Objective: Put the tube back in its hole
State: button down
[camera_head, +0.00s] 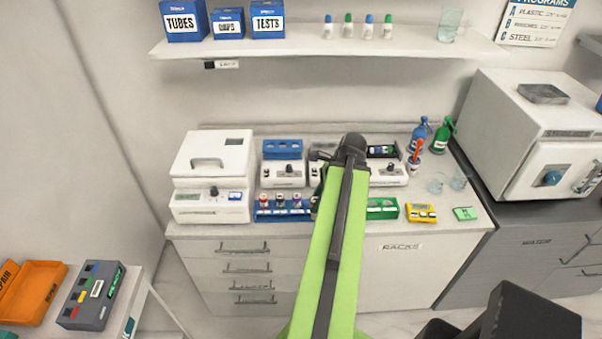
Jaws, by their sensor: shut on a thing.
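My green arm rises up the middle of the view and ends at a black joint over the counter. My gripper is not visible; the arm hides whatever is behind it. A blue rack (283,215) stands at the counter's front, just left of my arm. Several tubes with coloured caps, among them a red-capped tube (264,200), stand upright in it. Its right end is partly covered by my arm. A green rack (383,212) shows just right of the arm, its left part covered. I cannot make out a held tube or an empty hole.
A white lidded machine (212,160) stands at the counter's left. Behind the blue rack are a white device (283,174) and a blue holder (282,149). A yellow device (421,212), glass beakers (458,182) and spray bottles (420,134) are at right. A shelf (330,45) hangs above.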

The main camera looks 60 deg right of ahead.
jog(key=shift+w+r, duration=0.1)
jog(key=w+d, duration=0.4)
jog(key=d, duration=0.2)
jog(key=shift+f+b, duration=0.3)
jog(key=shift+f, duration=0.25)
dwell(1.0)
jog(key=shift+f+b, duration=2.3)
jog(key=shift+b, duration=0.2)
jog(key=c, duration=1)
grip_release()
jog(key=shift+c, duration=0.2)
